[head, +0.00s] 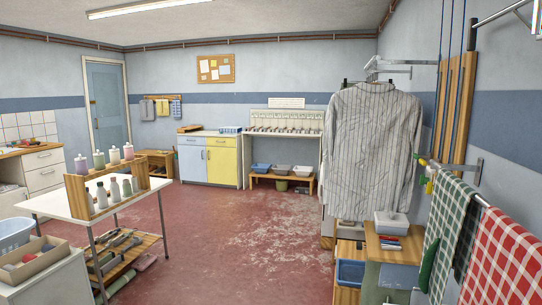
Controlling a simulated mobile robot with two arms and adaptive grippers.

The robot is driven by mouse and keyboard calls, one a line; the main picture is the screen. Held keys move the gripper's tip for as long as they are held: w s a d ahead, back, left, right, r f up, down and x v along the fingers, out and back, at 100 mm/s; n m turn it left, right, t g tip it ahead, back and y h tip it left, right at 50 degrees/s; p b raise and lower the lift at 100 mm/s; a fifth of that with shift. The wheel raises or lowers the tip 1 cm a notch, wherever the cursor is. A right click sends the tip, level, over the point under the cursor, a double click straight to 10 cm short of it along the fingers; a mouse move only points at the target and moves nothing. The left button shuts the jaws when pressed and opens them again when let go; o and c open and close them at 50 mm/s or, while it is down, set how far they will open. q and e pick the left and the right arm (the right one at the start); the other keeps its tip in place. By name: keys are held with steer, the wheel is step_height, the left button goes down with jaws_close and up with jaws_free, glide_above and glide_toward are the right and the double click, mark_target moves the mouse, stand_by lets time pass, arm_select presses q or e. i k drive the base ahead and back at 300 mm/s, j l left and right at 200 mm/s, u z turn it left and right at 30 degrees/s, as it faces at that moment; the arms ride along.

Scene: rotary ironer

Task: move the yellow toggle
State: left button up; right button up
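A small yellow piece (429,187) hangs by the right wall, just below the wall bracket and beside the green checked cloth. It may be the yellow toggle, but it is too small here to be sure of its shape. Small green pieces show close to it at the bracket. Dark blue cords (451,60) run down the wall above, in front of wooden slats (458,110). Neither of my grippers is in view.
Green (447,225) and red (503,255) checked cloths hang on a rail at right. A striped shirt (372,145) hangs beyond. A low wooden cabinet (383,254) stands below. A white table (70,207) with bottles stands left. The red floor (240,235) between is clear.

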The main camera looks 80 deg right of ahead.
mark_target(423, 164)
steer(key=z, duration=3.85)
steer(key=i+j+z, duration=0.25)
steer(key=z, duration=0.2)
steer(key=i+j+z, duration=0.2)
steer(key=z, duration=0.25)
steer(key=j, duration=0.1)
